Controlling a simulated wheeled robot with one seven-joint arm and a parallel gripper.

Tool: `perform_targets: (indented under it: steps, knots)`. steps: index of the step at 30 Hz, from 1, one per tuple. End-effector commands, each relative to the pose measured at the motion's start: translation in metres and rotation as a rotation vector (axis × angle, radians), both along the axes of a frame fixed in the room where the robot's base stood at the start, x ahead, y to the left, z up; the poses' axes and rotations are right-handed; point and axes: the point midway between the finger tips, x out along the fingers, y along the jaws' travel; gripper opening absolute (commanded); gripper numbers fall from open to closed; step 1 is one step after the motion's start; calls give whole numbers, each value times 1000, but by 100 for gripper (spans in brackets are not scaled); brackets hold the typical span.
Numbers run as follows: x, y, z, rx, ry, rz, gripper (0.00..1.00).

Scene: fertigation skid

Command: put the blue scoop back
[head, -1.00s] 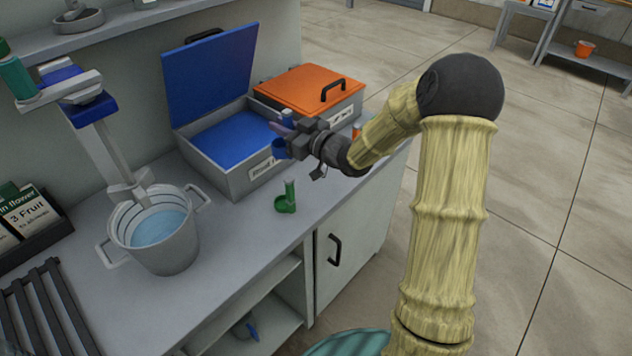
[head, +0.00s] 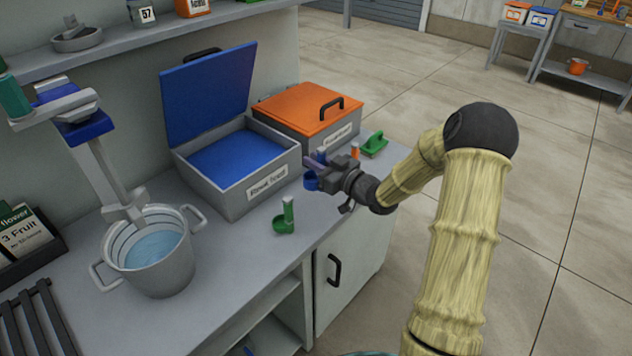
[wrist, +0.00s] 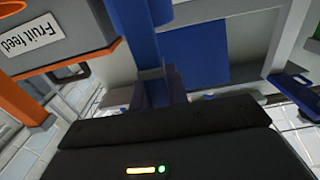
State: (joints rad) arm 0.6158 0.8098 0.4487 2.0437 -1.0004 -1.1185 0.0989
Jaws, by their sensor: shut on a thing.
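My gripper (head: 322,170) is shut on the blue scoop (head: 311,183) and holds it above the counter, just right of an open grey bin (head: 243,190). The scoop's bowl hangs on the near side of the jaws; part of it is hidden. The bin's blue lid (head: 208,92) stands raised at the back, and blue contents (head: 237,155) fill the inside. In the wrist view the dark gripper body (wrist: 165,140) fills the bottom, with a blue piece between the fingers.
A shut bin with an orange lid (head: 308,107) stands behind; its label reads "Fruit feed" in the wrist view (wrist: 38,35). A green scoop (head: 285,220) stands on the counter in front. A water bucket (head: 150,255) is left.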

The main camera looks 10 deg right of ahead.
Motion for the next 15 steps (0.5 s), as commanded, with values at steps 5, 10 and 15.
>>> perform_targets:
  steps: [5, 10, 15]
  knots:
    - [0, 0, -15, 1, -2, 0, 0]
    - [0, 0, -15, 0, -2, 0, 0]
    - [0, 0, -22, 1, -1, 0, 0]
